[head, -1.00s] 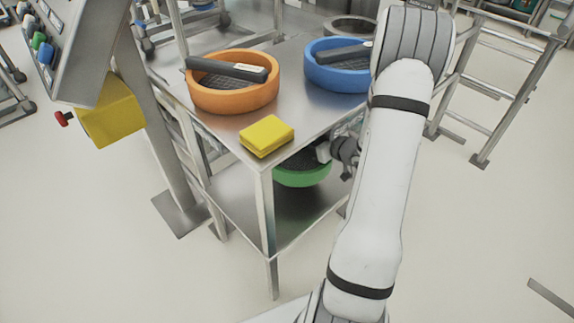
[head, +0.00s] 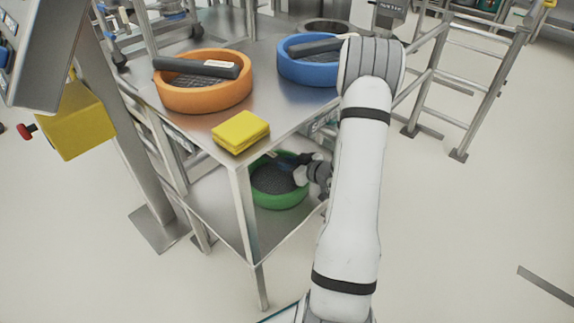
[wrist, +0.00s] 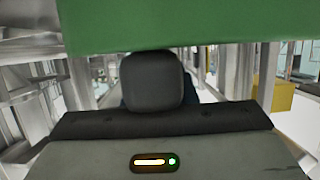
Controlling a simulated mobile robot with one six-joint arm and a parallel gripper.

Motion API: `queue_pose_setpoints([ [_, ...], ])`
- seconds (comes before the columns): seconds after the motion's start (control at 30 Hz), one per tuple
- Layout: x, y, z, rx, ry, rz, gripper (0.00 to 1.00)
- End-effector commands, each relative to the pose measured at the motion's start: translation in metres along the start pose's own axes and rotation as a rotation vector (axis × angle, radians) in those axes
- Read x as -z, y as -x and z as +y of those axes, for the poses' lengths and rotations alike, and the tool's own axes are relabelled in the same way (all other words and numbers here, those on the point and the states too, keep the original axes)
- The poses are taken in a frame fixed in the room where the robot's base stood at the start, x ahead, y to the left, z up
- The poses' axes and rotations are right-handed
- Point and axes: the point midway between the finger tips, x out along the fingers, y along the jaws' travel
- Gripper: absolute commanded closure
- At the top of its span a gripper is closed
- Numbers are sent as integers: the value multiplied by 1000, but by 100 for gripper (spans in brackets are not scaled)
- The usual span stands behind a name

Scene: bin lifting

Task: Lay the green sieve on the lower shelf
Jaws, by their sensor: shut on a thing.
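The green sieve (head: 279,201), a round rim with a dark mesh, is under the table top, over the lower shelf (head: 218,222). My gripper (head: 297,164) is shut on its rim at the right far side, partly hidden by the table edge and my arm. In the wrist view the sieve's green wall (wrist: 200,25) fills the top, with a dark gripper finger (wrist: 152,80) against it. The sieve looks about level and close to the shelf. I cannot tell whether its underside touches the shelf.
A front table leg (head: 247,215) stands left of the green sieve. The shelf's near left part is bare.

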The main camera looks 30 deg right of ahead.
Motion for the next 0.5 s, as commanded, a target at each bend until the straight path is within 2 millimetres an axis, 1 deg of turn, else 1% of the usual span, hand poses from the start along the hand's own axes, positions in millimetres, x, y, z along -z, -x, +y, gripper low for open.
queue_pose_setpoints([
  [0.07, -2, -1, 0, 0, 0, 1, 100],
  [0.1, -3, -1, 0, 0, -1, 0, 74],
  [0.37, -2, 0, 0, -1, -1, 0, 53],
  [0.5, -2, 0, 0, -1, -1, 0, 53],
])
